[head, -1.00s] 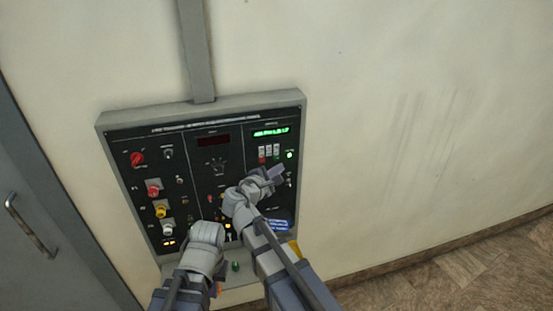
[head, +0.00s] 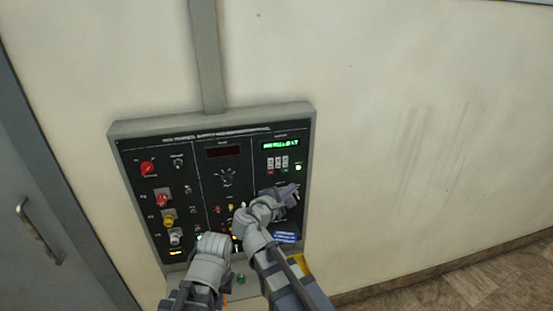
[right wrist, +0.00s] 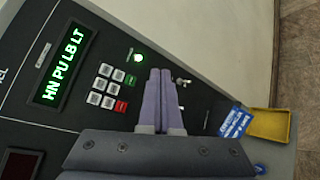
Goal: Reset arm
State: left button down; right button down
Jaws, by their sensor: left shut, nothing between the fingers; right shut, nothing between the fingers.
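A dark control panel (head: 204,225) in a grey frame is fixed to the wall. My right gripper (head: 290,190) is in front of its right section, below the lit green display (head: 281,144). In the right wrist view its two purple fingers (right wrist: 160,72) are shut together and empty, with tips beside a lit green button (right wrist: 138,57) and a small metal toggle switch (right wrist: 183,82). I cannot tell whether they touch the panel. My left gripper (head: 213,243) is in front of the panel's lower middle; the wrist largely hides its fingers.
A white and red keypad (right wrist: 108,88) is left of the right fingers, and the display reads "HN PU LB LT". A blue label (right wrist: 236,122) and a yellow holder (right wrist: 270,125) are at the panel's lower edge. A grey door (head: 50,200) stands left; the wall to the right is clear.

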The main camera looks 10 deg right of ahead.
jog(key=s+a+f+m+g+y+b, duration=0.1)
jog(key=s+f+m+g+y+b, duration=0.25)
jog(key=f, duration=0.55)
jog(key=s+a+f+m+g+b, duration=0.2)
jog(key=s+f+m+g, duration=0.15)
jog(key=s+f, duration=0.35)
jog(key=s+a+f+m+g+y+b, duration=0.3)
jog(key=s+a+f+m+g+y, duration=0.1)
jog(key=s+a+f, duration=0.5)
jog(key=shift+s+f+m+y+b, duration=0.4)
jog(key=shift+s+f+y, duration=0.2)
jog(key=shift+s+y, duration=0.45)
